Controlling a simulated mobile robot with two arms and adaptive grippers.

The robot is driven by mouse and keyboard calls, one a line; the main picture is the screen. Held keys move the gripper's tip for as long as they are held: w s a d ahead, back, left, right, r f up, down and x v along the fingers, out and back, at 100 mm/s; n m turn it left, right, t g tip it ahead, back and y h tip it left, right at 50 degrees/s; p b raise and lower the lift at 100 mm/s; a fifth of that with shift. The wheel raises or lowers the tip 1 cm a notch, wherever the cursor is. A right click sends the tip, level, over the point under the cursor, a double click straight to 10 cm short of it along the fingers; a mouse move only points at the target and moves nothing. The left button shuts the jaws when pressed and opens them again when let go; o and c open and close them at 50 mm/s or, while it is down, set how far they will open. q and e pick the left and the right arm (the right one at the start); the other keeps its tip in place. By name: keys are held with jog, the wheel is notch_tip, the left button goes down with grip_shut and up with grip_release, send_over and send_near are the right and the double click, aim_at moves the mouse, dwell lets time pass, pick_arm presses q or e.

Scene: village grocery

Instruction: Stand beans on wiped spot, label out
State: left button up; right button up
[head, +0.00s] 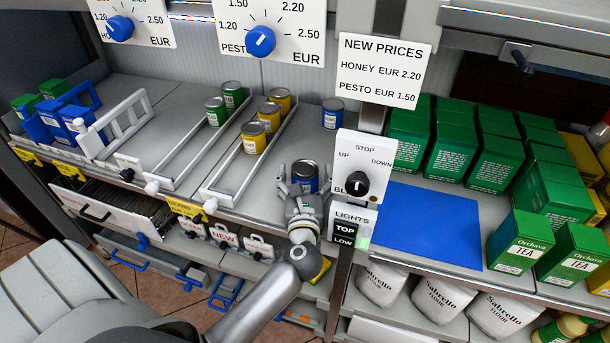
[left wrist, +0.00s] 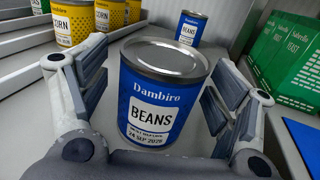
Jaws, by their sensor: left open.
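A blue beans can (head: 306,172) stands upright on the grey shelf (head: 262,196), near its front edge. In the left wrist view this beans can (left wrist: 162,100) has its BEANS label facing the wrist camera, towards my arm side. My left gripper (head: 304,182) is open, with one finger on each side of the can. Gaps show between the fingers and the can in the left wrist view. A second beans can (head: 332,113) stands farther back on the same shelf; it also shows in the left wrist view (left wrist: 188,28). I cannot make out a wiped spot. My right gripper is not in view.
Yellow corn cans (head: 254,138) stand in a railed lane to the left. The control panel with a black knob (head: 357,184) stands close to the right of the gripper. A blue mat (head: 425,222) lies right of it, beside green tea boxes (head: 519,240).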

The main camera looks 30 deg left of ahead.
pick_arm(q)
jog(key=v, duration=0.7)
jog(key=shift+f, duration=0.1)
jog(key=shift+s+d, duration=0.2)
jog(key=shift+s, duration=0.25)
jog(key=shift+r, duration=0.25)
